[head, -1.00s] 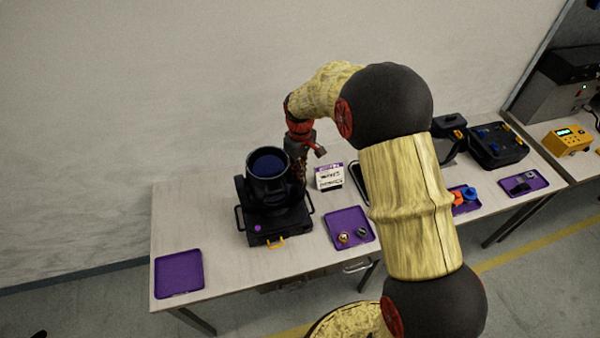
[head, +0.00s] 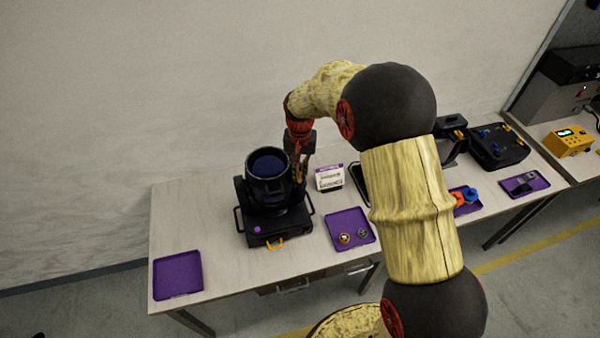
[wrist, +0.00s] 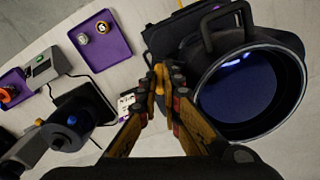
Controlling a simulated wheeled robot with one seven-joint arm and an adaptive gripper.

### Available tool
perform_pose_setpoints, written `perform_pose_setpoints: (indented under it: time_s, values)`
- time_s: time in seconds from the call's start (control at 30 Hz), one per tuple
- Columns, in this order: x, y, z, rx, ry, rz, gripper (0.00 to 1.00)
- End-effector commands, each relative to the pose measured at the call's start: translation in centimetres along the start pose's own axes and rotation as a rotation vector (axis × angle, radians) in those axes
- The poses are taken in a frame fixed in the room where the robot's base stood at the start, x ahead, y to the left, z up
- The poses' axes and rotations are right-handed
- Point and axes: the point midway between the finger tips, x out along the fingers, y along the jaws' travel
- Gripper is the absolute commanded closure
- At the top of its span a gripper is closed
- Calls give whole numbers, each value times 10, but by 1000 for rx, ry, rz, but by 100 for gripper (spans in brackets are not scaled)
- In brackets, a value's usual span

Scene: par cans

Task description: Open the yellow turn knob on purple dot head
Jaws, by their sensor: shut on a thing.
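The purple dot head (head: 267,183) is a black stage light with a dark blue lens, standing on its base on the table. The purple dot (head: 257,229) is on the front of the base. My gripper (head: 301,170) is at the right side of the head. In the wrist view my gripper (wrist: 163,92) is shut on the yellow turn knob (wrist: 159,78), beside the round lens housing (wrist: 250,90). The fingertips hide part of the knob, so its turn angle is hard to tell. In the head view the knob is mostly hidden.
A purple tray (head: 338,217) with two small round parts lies right of the head; an empty purple tray (head: 178,275) lies left. A white box (head: 330,178) stands behind the near right tray. Other black heads (head: 497,147) stand farther right. A yellow device (head: 568,142) is at far right.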

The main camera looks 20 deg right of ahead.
Motion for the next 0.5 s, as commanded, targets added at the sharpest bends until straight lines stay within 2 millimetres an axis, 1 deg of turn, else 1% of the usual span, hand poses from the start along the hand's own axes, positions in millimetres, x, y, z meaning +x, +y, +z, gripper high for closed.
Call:
perform_pose_setpoints:
  time_s: [0.23, 0.5]
  values:
    - [-1, 0, -1, 147, 2, -1, 100]
    - [-1, 0, -1, 224, 2, -1, 100]
